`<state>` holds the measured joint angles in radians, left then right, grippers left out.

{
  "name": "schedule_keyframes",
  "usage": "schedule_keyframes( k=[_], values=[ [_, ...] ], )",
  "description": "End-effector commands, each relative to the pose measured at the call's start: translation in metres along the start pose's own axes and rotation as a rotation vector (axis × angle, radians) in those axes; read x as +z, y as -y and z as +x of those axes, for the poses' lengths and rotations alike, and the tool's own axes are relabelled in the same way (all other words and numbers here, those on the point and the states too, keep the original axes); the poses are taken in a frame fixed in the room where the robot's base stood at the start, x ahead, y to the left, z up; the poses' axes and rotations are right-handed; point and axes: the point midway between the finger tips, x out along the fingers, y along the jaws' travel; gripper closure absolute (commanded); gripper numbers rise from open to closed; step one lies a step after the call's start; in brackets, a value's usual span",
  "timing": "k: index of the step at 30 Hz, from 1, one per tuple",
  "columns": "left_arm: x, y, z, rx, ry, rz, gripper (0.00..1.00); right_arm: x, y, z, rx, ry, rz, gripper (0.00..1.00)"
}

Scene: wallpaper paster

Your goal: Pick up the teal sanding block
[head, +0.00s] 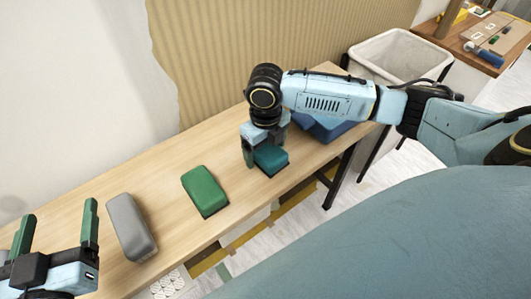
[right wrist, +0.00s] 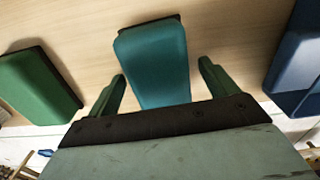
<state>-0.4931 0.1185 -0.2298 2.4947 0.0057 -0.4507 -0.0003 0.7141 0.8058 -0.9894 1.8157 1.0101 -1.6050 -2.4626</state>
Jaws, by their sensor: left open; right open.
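The teal sanding block (head: 271,158) lies on the wooden table (head: 165,185), towards its right part. In the right wrist view the teal block (right wrist: 153,65) reaches in between the two fingers of my right gripper (right wrist: 165,85). The fingers stand apart on either side of it, with a gap visible at each side. In the head view my right gripper (head: 264,145) points down over the block and hides part of it. My left gripper (head: 57,235) is open and empty at the lower left.
A green block (head: 204,190) and a grey block (head: 131,227) lie to the left on the table. A blue object (head: 325,127) lies just right of the teal block. A white bin (head: 400,55) stands beyond the table's right end. The wall runs along the back.

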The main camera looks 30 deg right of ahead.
Motion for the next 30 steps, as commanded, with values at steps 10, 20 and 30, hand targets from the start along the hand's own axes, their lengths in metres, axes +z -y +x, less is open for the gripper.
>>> schedule_keyframes(
  k=[10,20,30],
  values=[
    [-0.0012,-0.0003,0.0001,0.000,-0.006,0.000,0.21,0.0001,0.0000,0.0002,0.000,0.000,0.000,0.28],
    [-0.0009,-0.0002,0.0002,0.000,-0.005,0.000,0.21,0.0003,0.0002,-0.0002,0.000,0.001,0.001,0.66],
    [-0.0001,0.0000,0.0002,0.000,0.007,0.000,0.21,0.0004,0.0003,-0.0026,0.000,0.001,0.001,0.66]
  ],
)
